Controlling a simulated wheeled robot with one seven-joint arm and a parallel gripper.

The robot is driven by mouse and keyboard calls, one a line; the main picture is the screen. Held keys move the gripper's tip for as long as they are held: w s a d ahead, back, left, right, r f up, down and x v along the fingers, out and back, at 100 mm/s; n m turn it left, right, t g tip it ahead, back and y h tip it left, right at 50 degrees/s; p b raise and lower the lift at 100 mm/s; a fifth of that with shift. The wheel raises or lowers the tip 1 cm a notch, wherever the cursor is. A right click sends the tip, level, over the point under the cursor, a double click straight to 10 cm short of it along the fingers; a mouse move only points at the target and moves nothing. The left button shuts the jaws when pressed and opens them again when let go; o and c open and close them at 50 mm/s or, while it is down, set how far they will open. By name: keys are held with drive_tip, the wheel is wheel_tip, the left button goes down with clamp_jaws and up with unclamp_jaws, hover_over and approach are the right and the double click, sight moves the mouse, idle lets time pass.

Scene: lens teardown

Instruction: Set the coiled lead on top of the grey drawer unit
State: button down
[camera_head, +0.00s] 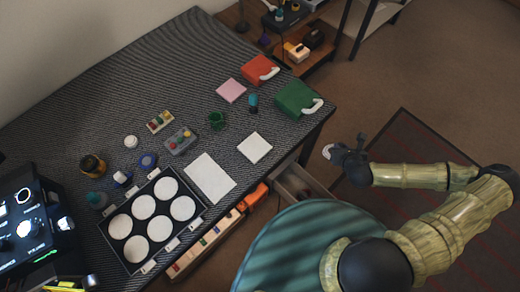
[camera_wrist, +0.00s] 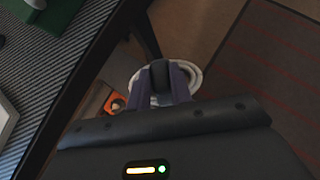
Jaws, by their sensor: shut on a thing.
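My gripper (camera_head: 338,153) is out past the table's right edge, over the floor. In the wrist view its purple fingers (camera_wrist: 163,84) are shut on a white coiled lead (camera_wrist: 195,74), whose loops show on both sides of the fingers. In the head view only a small pale part of the coiled lead (camera_head: 327,151) shows at the gripper's tip. A grey drawer unit (camera_head: 291,186), seemingly with a drawer pulled out, stands low beside the table, below and left of my gripper. It is partly hidden by my own body.
The dark ribbed table (camera_head: 160,72) holds a green case (camera_head: 294,98), a red case (camera_head: 257,69), white pads and a tray of round white discs (camera_head: 110,247). Orange items (camera_head: 252,196) lie low beside the table. A dark red-striped rug (camera_head: 420,135) covers the floor at right.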

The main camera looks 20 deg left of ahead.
drive_tip(key=a+f+n+g+y+b, duration=0.1)
drive_tip(key=a+f+n+b, duration=0.1)
drive_tip(key=a+f+b, duration=0.4)
drive_tip(key=w+a+f+n+g+y+b, duration=0.1)
drive_tip(key=a+f+n+b, duration=0.1)
drive_tip(key=f+b, duration=0.75)
drive_tip(key=a+f+n+y+b, duration=0.2)
drive_tip(key=a+f+b, duration=0.1)
drive_tip(key=f+b, duration=0.4)
drive_tip(key=w+a+f+n+g+b, duration=0.1)
drive_tip(key=w+a+f+b, duration=0.1)
drive_tip(key=a+b, duration=0.3)
drive_tip(key=w+a+f+n+g+y+b, duration=0.1)
drive_tip(key=w+a+f+b, duration=0.1)
drive_tip(key=a+f+b, duration=0.1)
drive_tip(key=w+a+f+n+g+b, duration=0.1)
drive_tip(key=w+a+f+b, duration=0.1)
drive_tip(key=a+b, duration=0.4)
drive_tip(key=shift+w+a+f+b, duration=0.3)
drive_tip(key=shift+w+b, duration=0.1)
drive_tip(key=shift+b, duration=0.45)
wheel_tip(320, 180, down, 6)
drive_tip(key=b, duration=0.2)
drive_tip(key=shift+f+b, duration=0.2)
drive_tip(key=shift+b, duration=0.2)
drive_tip(key=shift+a, duration=0.1)
